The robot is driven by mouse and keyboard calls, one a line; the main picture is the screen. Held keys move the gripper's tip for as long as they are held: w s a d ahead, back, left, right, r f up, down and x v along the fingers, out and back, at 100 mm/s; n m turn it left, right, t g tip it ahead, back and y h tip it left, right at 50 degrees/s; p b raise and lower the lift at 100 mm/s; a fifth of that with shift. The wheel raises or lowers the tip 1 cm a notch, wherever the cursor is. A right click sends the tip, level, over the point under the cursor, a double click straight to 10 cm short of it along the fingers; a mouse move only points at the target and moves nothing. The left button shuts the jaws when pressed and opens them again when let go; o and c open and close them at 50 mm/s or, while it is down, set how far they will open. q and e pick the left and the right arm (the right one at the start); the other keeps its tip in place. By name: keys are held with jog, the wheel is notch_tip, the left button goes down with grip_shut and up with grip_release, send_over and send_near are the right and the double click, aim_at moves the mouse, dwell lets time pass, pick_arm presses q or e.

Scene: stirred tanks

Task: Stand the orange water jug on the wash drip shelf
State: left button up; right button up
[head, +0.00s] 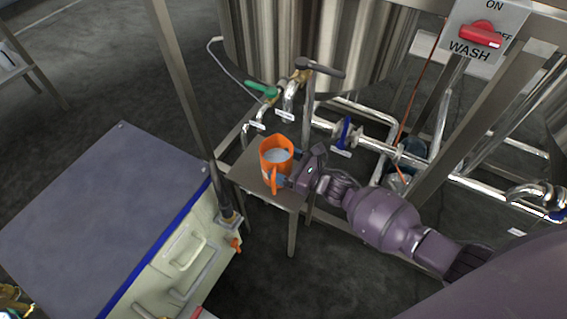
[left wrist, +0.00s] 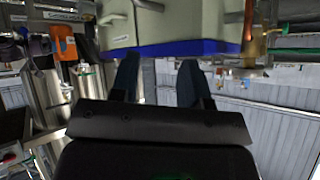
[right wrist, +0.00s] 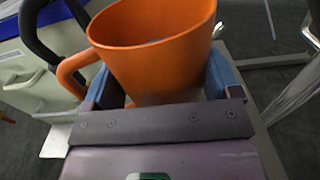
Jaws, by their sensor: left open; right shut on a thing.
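The orange water jug (head: 276,163) is upright at the small grey wash drip shelf (head: 290,197), below the steel tank; whether its base touches the shelf is hard to tell. It holds a pale liquid. My right gripper (head: 286,180) is shut on the jug from the right. In the right wrist view the blue fingers of the gripper (right wrist: 163,82) sit on both sides of the jug body (right wrist: 155,40), its handle at the left. My left gripper (left wrist: 157,75) is open and empty in the left wrist view, where the jug (left wrist: 65,47) shows at upper left.
A bench with a blue-grey top (head: 95,205) stands at left, close to the shelf. A steel post (head: 180,80) rises between them. Pipes and a green-handled valve (head: 262,90) lie behind the shelf. A WASH switch (head: 482,33) is at upper right.

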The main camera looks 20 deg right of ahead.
jog(key=shift+f, duration=0.2)
jog(key=o, duration=1.2)
jog(key=shift+o, duration=0.2)
jog(key=shift+s+d+r, duration=0.1)
jog(key=shift+d+r, duration=0.05)
jog(key=shift+r, duration=0.15)
jog(key=p+v, duration=0.1)
jog(key=v, duration=1)
jog(key=shift+s+d, duration=0.2)
jog(key=shift+s, duration=0.15)
jog(key=shift+f, duration=0.1)
